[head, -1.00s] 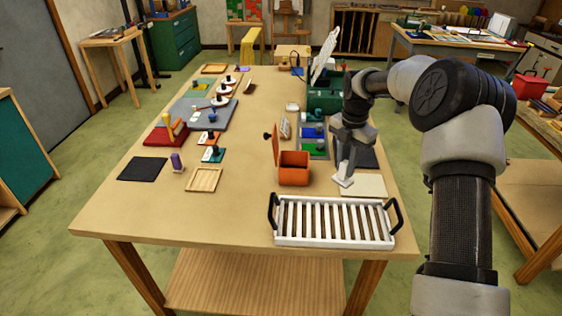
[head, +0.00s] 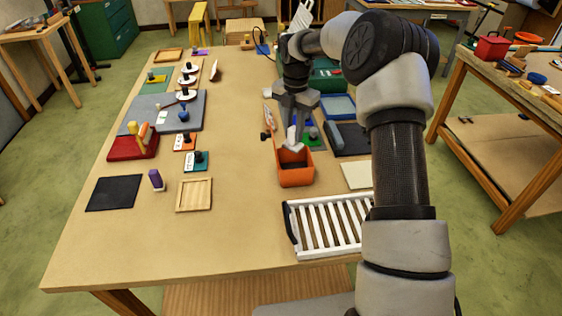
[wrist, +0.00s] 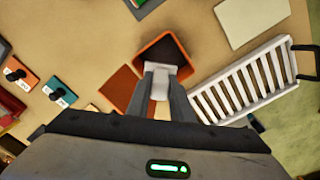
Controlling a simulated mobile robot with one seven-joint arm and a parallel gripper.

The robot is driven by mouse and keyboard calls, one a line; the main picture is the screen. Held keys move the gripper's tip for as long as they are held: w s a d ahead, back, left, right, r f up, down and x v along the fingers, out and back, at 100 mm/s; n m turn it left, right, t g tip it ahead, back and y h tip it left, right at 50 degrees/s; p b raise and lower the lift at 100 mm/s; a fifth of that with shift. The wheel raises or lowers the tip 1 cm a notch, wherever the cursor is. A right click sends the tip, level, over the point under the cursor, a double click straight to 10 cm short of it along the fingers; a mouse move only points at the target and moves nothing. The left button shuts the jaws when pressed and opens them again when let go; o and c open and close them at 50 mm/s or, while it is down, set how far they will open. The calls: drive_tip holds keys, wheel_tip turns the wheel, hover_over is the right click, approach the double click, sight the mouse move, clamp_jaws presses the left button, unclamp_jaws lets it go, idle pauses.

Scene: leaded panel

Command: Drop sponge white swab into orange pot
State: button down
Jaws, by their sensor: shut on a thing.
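The orange pot (head: 297,178) is an open-topped box near the middle of the table, with a dark inside. Its orange lid stands open and shows as a flat orange square in the wrist view (wrist: 118,87). My gripper (head: 293,138) is above the pot, pointing down. It is shut on the white swab (head: 294,148), whose lower end is over the pot's opening. In the wrist view the white swab (wrist: 159,86) sits between the fingers and overlaps the near part of the pot (wrist: 150,45). The swab's exact height above the rim is unclear.
A white slatted rack (head: 325,225) stands in front and to the right of the pot. A cream mat (head: 356,175) lies right of the pot. Left are a wooden tray (head: 194,195) and a black mat (head: 114,193). The table between tray and pot is bare.

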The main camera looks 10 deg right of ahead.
sight(291, 144)
drive_tip(key=shift+w+a, duration=0.3)
drive_tip(key=shift+a, duration=0.05)
drive_tip(key=shift+f, duration=0.15)
wheel_tip(291, 144, down, 6)
drive_tip(key=b, duration=0.4)
drive_tip(key=shift+b, duration=0.3)
drive_tip(key=shift+r, duration=0.2)
drive_tip(key=c, duration=1.5)
unclamp_jaws()
